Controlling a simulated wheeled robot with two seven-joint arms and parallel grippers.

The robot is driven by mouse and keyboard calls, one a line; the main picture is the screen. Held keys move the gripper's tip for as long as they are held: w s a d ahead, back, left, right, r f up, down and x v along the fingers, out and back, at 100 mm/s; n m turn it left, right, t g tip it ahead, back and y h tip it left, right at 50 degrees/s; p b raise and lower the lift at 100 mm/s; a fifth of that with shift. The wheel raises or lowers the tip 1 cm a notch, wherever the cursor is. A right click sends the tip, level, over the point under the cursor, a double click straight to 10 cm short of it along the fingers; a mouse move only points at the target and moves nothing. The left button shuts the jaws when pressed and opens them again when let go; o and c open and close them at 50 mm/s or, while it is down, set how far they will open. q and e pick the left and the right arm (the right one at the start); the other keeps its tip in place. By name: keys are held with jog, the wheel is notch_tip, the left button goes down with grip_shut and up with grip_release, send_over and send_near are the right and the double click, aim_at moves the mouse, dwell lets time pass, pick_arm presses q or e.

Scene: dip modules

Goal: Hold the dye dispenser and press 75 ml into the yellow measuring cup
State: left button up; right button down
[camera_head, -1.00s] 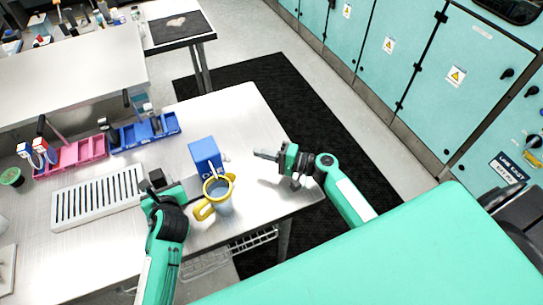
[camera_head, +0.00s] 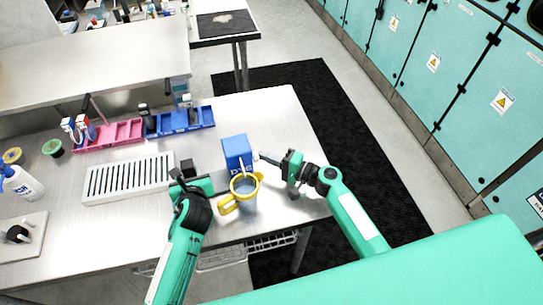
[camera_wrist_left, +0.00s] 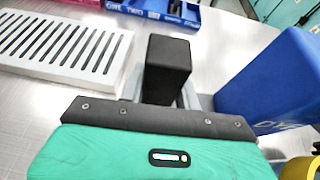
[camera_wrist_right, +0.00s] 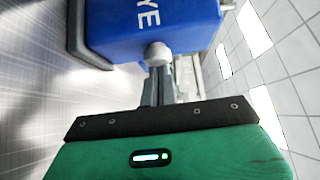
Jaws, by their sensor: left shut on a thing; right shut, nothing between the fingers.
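The blue dye dispenser (camera_head: 237,151) stands upright on the table. A pale spout or rod on its front (camera_head: 243,167) points down over the measuring cup. The measuring cup (camera_head: 246,188) has a yellow rim and a yellow handle on its left; its fill level is unreadable. My left gripper (camera_head: 190,179) is shut on the dispenser's black handle (camera_wrist_left: 168,68), left of the blue body. My right gripper (camera_head: 263,157) is shut and empty. Its tips are at the round pale button (camera_wrist_right: 157,54) on the dispenser's side; I cannot tell whether they touch it.
A white slotted rack (camera_head: 130,178) lies left of my left gripper. Pink (camera_head: 108,136) and blue (camera_head: 180,122) trays stand behind it. A white bottle (camera_head: 22,184) stands at far left. The table's front edge is close to the cup.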

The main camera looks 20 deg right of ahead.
jog(key=shift+s+a, duration=0.1)
jog(key=shift+a, duration=0.8)
pick_arm(q)
jog(key=shift+d, duration=0.1)
pick_arm(e)
jog(key=shift+a, duration=0.1)
pick_arm(q)
jog(key=shift+d, duration=0.1)
pick_arm(e)
jog(key=shift+d, duration=0.45)
jog(key=d, duration=0.3)
jog(key=shift+w+d, duration=0.2)
pick_arm(q)
jog(key=shift+a, duration=0.2)
pick_arm(e)
jog(key=v, duration=0.9)
jog(key=shift+s+d, duration=0.1)
jog(key=shift+d, duration=0.25)
jog(key=shift+s+d, duration=0.2)
jog(key=shift+d, duration=0.1)
